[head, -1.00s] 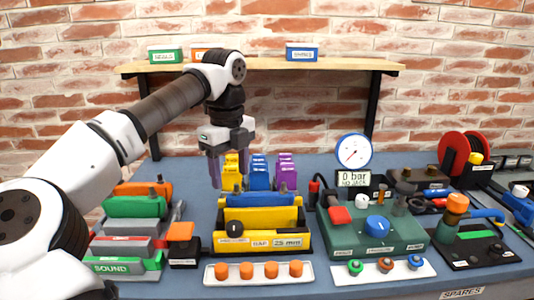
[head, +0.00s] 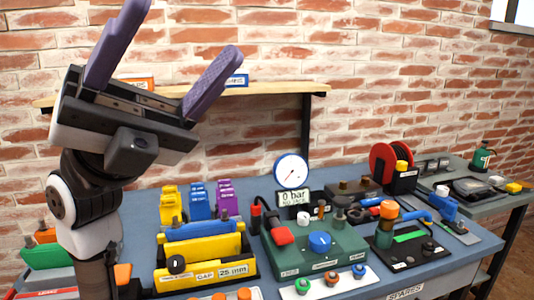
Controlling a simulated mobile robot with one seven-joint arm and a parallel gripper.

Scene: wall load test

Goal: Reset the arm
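My gripper (head: 170,50) is raised high at the upper left of the head view, close to the camera. Its two purple fingers point up and are spread wide apart, with nothing between them. My arm stands upright below it at the left side of the bench. The gripper is well above the bench and in front of the wall shelf, touching nothing that I can see.
The blue bench (head: 300,215) holds a yellow gap fixture (head: 205,255), a green pump box (head: 318,248) with a 0 bar gauge (head: 291,171), and a red reel (head: 385,163). A wooden shelf (head: 270,89) is on the brick wall. A side table stands at right.

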